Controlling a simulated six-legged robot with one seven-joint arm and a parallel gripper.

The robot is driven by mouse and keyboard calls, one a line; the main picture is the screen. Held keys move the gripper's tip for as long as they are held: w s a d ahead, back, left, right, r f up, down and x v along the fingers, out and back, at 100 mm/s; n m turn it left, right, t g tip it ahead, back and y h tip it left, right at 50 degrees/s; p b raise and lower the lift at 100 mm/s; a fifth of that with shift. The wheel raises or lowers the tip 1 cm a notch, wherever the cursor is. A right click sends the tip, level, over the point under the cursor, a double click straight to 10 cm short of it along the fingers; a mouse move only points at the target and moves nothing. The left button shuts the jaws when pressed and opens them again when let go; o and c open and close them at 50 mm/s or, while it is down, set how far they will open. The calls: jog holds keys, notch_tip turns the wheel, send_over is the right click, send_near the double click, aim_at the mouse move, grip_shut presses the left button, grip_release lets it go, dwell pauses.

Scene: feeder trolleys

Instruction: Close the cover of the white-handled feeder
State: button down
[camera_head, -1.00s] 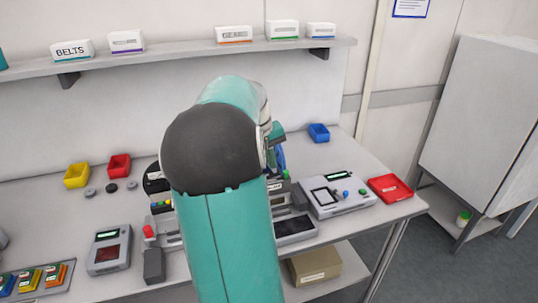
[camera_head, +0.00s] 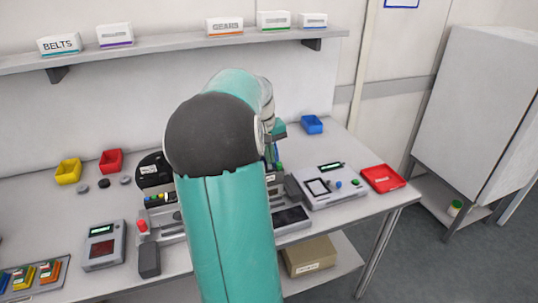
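My teal arm with its dark grey joint cover fills the middle of the view and hides much of the bench behind it. My gripper is hidden behind the arm, so its fingers do not show. Left of the arm, a feeder-like machine with a black round reel (camera_head: 154,171) and a row of coloured parts shows in part. A red-knobbed lever (camera_head: 142,225) stands at its front left. Right of the arm, a grey unit with a dark panel (camera_head: 291,217) shows in part. I cannot make out a white handle or a cover's state.
The bench carries yellow (camera_head: 68,172), red (camera_head: 111,161) and blue (camera_head: 312,124) bins, a grey meter (camera_head: 103,245), a white console (camera_head: 333,187) and a red tray (camera_head: 382,179). A shelf (camera_head: 180,49) with labelled boxes runs behind. A cardboard box (camera_head: 309,256) sits below. A white cabinet stands right.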

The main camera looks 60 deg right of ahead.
jog(key=shift+r, duration=1.35)
notch_tip(320, 180, up, 13)
jog(key=shift+f, duration=0.15)
